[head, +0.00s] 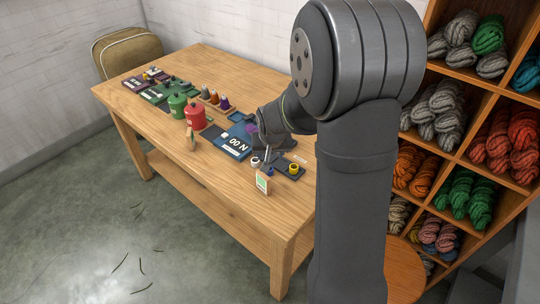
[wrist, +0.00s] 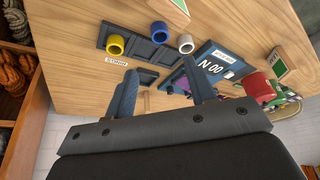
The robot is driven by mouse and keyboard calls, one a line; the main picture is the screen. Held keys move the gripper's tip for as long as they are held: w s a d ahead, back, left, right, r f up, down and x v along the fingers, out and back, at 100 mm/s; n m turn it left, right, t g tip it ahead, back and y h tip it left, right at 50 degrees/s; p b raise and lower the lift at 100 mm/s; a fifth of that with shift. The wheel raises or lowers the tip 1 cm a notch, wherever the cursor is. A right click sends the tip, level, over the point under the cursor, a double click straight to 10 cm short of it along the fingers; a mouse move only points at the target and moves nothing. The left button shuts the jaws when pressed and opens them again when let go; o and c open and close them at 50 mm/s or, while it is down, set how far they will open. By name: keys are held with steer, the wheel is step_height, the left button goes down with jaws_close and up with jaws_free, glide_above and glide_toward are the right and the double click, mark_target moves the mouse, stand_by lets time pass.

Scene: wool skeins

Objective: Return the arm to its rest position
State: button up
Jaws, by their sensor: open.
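My gripper (wrist: 159,68) is open and shows from behind in the wrist view, its two dark blue-grey fingers spread apart with nothing seen held between them. It is over the wooden table (head: 245,201). In the head view my own arm covers much of the right side and hides most of the gripper. A dark tray (wrist: 139,49) lies beyond the fingers, with a yellow ring-shaped piece (wrist: 160,32) and a blue one (wrist: 114,45) at it. A white one (wrist: 185,44) is close by. The yellow piece (head: 293,168) also shows in the head view.
Shelves of wool skeins (head: 460,190) rise at the right.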

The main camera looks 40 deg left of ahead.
mark_target(269, 175)
steer(key=shift+f, duration=0.1)
steer(key=x, duration=1.2)
stand_by(0.5)
